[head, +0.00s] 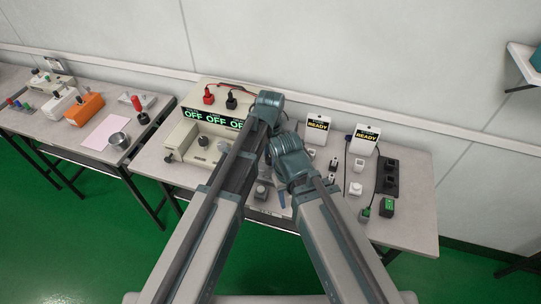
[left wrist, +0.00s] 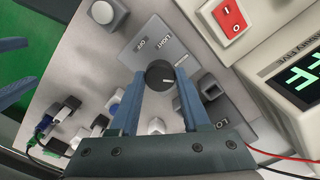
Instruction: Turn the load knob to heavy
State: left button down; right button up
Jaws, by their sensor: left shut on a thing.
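The load knob (left wrist: 158,70) is a round black knob on a grey panel (left wrist: 136,54) in the left wrist view. The panel bears the words OFF and LIGHT above the knob. A short white mark on the knob points to the lower right. My left gripper (left wrist: 161,78) is shut on the knob, one blue finger on each side. Any lettering behind the fingers is hidden. My right gripper (left wrist: 31,54) shows at the left edge of the left wrist view, its fingers apart and empty. In the head view my arms hide the knob.
A red rocker switch (left wrist: 229,18) and a tester with a green display (left wrist: 295,75) stand to the right of the panel. A round grey button (left wrist: 103,12) is at upper left. In the head view, two READY units (head: 318,128) and a black socket strip (head: 388,178) stand on the right.

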aim_at(270, 158)
pick_arm(q)
jog(key=m, duration=0.4)
jog(key=shift+m, duration=2.1)
jog(key=shift+c, duration=1.9)
grip_release()
pick_arm(e)
jog(key=shift+r, duration=0.1)
pick_arm(q)
notch_tip(270, 158, up, 14)
jog(key=p, duration=1.4)
pick_arm(e)
notch_tip(270, 158, up, 14)
